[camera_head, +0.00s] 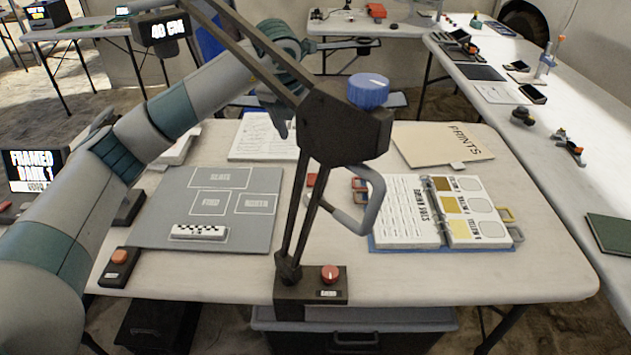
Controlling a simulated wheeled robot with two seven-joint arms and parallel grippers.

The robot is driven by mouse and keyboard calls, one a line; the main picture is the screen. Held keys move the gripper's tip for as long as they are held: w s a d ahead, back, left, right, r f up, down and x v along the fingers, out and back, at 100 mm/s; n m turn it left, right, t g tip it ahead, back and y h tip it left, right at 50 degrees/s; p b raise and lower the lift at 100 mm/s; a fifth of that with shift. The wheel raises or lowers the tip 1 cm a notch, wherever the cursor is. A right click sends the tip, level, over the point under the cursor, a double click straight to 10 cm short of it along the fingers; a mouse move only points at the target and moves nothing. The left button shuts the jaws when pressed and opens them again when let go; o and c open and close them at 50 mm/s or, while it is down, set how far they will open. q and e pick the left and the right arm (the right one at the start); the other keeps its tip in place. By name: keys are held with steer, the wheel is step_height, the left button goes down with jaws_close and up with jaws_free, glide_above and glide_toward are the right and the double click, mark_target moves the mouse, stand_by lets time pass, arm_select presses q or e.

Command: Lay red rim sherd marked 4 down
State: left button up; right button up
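I cannot pick out the red rim sherd marked 4 with certainty. A small red piece (312,180) shows on the table beside the stand's post, with no readable mark. My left arm comes in from the left and bends down behind the dark stand. A grey part of my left gripper (283,128) shows near the white printed sheet (262,136). The stand hides much of that gripper, so its opening and anything in it cannot be seen. My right gripper is not in view. A grey mat (160,215) with outlined, labelled boxes lies left of centre.
A dark stand (345,125) with a blue knob rises in front. A checkered scale bar (198,231) lies on the mat. An open ring binder (440,210) and a tan folder (440,143) lie at the right. Red-buttoned boxes (119,267) (329,283) sit at the front edge.

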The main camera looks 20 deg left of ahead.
arm_select(q)
steer(key=p, duration=0.1)
glide_toward(316, 179)
steer(key=shift+w+f, duration=0.3)
steer(key=shift+w, duration=0.05)
steer(key=shift+w+f, duration=0.15)
steer(key=shift+f, duration=0.25)
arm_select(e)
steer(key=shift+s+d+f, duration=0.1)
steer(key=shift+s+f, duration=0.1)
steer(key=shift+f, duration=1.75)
arm_select(q)
steer(key=shift+w+f+p, duration=0.15)
steer(key=shift+f+p, duration=0.15)
steer(key=shift+f, duration=0.2)
steer(key=x, duration=0.3)
steer(key=shift+f+p, duration=0.1)
steer(key=shift+p, duration=0.2)
steer(key=shift+d+f, duration=0.1)
steer(key=shift+f, duration=0.4)
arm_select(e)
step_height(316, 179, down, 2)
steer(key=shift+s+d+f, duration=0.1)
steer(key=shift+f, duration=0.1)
arm_select(q)
steer(key=c, duration=1.2)
